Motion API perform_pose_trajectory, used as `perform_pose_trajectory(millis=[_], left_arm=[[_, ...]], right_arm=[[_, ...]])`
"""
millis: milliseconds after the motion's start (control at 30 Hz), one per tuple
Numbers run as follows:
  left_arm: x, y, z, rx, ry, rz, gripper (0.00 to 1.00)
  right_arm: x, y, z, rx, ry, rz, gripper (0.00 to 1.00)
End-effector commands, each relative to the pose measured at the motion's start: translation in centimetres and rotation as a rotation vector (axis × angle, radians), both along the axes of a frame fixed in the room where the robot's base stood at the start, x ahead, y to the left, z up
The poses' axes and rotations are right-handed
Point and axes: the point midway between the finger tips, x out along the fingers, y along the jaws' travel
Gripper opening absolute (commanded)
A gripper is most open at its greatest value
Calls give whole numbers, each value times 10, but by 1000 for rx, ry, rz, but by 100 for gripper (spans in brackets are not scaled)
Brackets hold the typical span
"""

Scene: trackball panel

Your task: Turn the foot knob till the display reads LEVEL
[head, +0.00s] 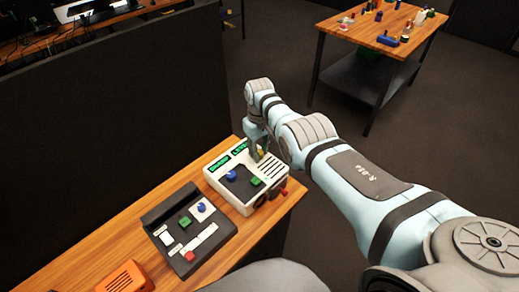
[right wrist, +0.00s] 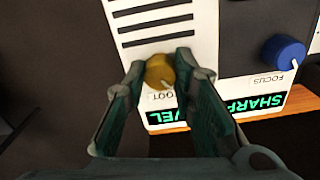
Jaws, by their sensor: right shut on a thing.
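A white panel box (head: 222,190) stands on the wooden bench with two green-lit displays on its upper edge. The left display (head: 218,164) reads SHARP; the right one (head: 239,149) appears to read LEVEL, and in the right wrist view its visible letters (right wrist: 161,117) end in VEL, the rest behind a finger. The yellow foot knob (right wrist: 159,73) has a white pointer and a partly covered FOOT label. My right gripper (right wrist: 163,78) is shut on it, one finger on each side. In the head view my right gripper (head: 259,148) reaches it from above. My left gripper is out of view.
A blue FOCUS knob (right wrist: 284,53) sits beside the foot knob. A dark control panel (head: 190,235) and an orange box (head: 124,278) are on the bench (head: 165,191). A black partition (head: 100,120) stands behind. Another table (head: 370,37) with small items is farther off.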

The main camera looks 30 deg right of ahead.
Motion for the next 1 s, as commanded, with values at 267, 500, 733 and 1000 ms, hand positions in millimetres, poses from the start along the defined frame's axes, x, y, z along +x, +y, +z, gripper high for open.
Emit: perform_pose_trajectory(millis=[267,500,733,1000], left_arm=[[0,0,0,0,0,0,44],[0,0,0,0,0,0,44],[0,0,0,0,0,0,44],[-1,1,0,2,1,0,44]], right_arm=[[-1,1,-1,2,2,-3,0],[-1,1,-1,1,2,-3,44],[0,0,0,1,1,-3,44],[2,0,23,0,-4,-3,44]])
